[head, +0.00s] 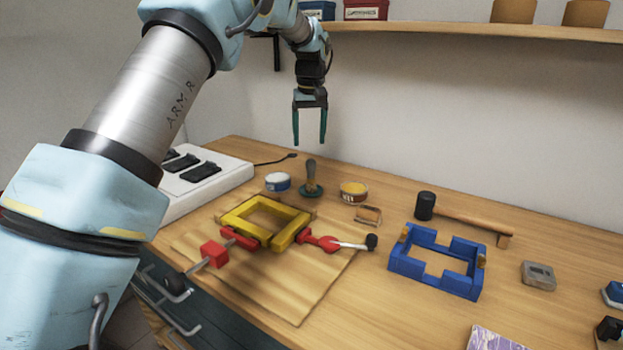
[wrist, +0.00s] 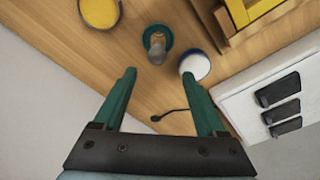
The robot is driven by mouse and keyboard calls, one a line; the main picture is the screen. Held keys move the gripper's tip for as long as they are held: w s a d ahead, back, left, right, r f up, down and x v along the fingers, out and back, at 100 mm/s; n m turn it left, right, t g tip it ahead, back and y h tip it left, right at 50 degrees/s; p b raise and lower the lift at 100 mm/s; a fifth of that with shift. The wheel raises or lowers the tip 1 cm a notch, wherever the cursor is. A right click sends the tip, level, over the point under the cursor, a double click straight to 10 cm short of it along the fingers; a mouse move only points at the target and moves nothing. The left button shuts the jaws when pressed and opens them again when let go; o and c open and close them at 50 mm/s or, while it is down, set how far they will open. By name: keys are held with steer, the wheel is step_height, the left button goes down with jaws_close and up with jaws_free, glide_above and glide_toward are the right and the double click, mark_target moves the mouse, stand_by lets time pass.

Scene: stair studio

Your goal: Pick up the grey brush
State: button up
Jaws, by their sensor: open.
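What looks like the grey brush (head: 311,176) stands upright on the wooden workbench, its grey handle up and a round dark-green base below. It also shows in the wrist view (wrist: 156,44), seen from above, just beyond my fingertips. My gripper (head: 309,138) is open and empty, pointing down, well above the bench. Its two green fingers show in the wrist view (wrist: 160,76), with nothing between them.
A blue-and-white tin (head: 278,182) and a yellow-topped tin (head: 354,191) flank the brush closely. A yellow frame (head: 262,222) with red clamps lies in front. A white switch box (head: 205,180) is left. A shelf (head: 470,32) runs above along the wall.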

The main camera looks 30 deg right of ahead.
mark_target(311, 160)
step_height(311, 160, down, 3)
steer(key=shift+w+f+p, duration=0.15)
steer(key=shift+p, duration=0.15)
steer(key=shift+w+d+f+p, duration=0.15)
steer(key=shift+f+p, duration=0.4)
steer(key=shift+f, duration=0.85)
steer(key=shift+s+d+f+p, duration=0.15)
steer(key=shift+f+p, duration=0.4)
steer(key=shift+f, duration=0.8)
steer(key=shift+w, duration=0.1)
jaws_close()
